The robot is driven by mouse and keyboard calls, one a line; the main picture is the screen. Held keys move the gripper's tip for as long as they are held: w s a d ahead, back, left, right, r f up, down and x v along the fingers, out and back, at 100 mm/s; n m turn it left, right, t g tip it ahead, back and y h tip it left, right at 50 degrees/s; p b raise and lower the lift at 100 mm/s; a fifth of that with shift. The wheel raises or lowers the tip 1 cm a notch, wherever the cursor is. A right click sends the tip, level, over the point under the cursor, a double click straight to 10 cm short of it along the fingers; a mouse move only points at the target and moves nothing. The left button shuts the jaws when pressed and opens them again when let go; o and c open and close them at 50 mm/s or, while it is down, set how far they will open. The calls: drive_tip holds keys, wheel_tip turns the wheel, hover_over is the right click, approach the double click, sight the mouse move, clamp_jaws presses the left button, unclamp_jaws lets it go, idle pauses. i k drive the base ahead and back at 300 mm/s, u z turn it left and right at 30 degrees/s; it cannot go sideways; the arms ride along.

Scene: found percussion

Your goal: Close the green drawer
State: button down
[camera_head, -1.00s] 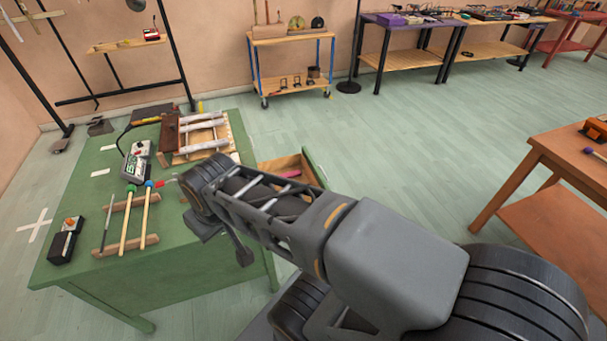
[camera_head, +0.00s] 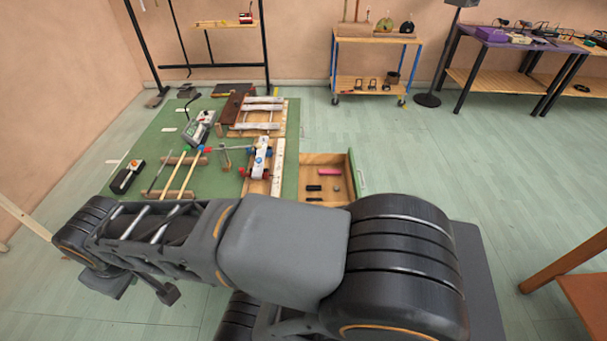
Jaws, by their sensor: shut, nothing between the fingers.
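The green drawer stands pulled out from the right side of the green table (camera_head: 222,110). Its pale green front panel (camera_head: 357,174) faces right, and its wooden inside (camera_head: 312,160) shows. A pink block (camera_head: 330,171), several small black pieces (camera_head: 313,188) and a small grey item lie in it. My arm crosses the lower part of the picture and hides the near end of the drawer and the table's front. I cannot make out my gripper in this view.
Wooden sticks on a rack (camera_head: 178,172), a grey box with knobs (camera_head: 199,128) and other instruments lie on the green table. A wheeled cart (camera_head: 378,39) stands at the back. An orange-brown table (camera_head: 583,270) is at the right. The floor right of the drawer is clear.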

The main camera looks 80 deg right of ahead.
sight(350, 191)
drive_tip(key=u, duration=0.9)
drive_tip(key=k, duration=1.9)
drive_tip(key=z, duration=2.5)
drive_tip(key=k, duration=0.45)
drive_tip(key=u, duration=1.15)
drive_tip(key=i, duration=0.7)
drive_tip(key=z, duration=1.1)
